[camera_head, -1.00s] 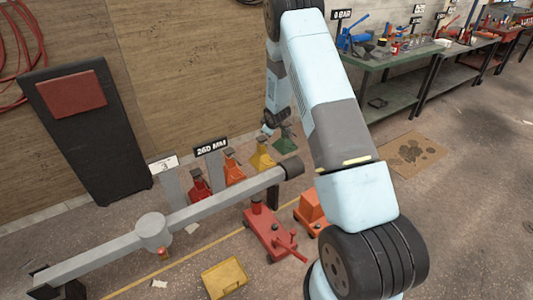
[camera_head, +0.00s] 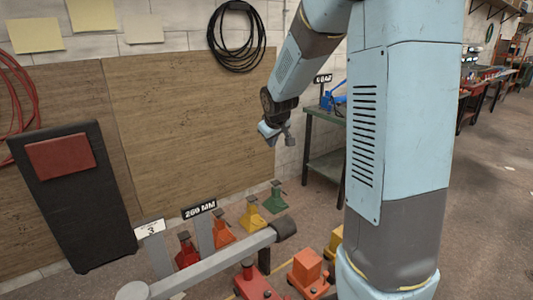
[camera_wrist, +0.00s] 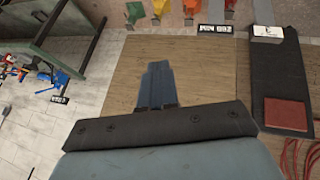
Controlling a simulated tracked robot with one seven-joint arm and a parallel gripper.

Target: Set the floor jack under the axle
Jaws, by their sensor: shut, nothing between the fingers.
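The red floor jack (camera_head: 255,286) stands on the floor near the dark right end of the grey axle (camera_head: 210,265). Its raised post shows just in front of the axle. I cannot tell whether the post is directly below the axle, and the picture's lower edge cuts the jack off. My gripper (camera_head: 275,136) is high in front of the wooden wall panel, well above and away from the jack and axle. In the wrist view my gripper (camera_wrist: 158,84) is shut with nothing between the fingers. The floor jack does not show in that view.
Red (camera_head: 187,251), orange (camera_head: 222,230), yellow (camera_head: 252,214) and green (camera_head: 274,198) stands line up behind the axle by a number sign (camera_head: 199,209). An orange wheeled unit (camera_head: 308,272) is right of the jack. A black board (camera_head: 75,200) leans left; a green bench (camera_head: 325,150) stands right.

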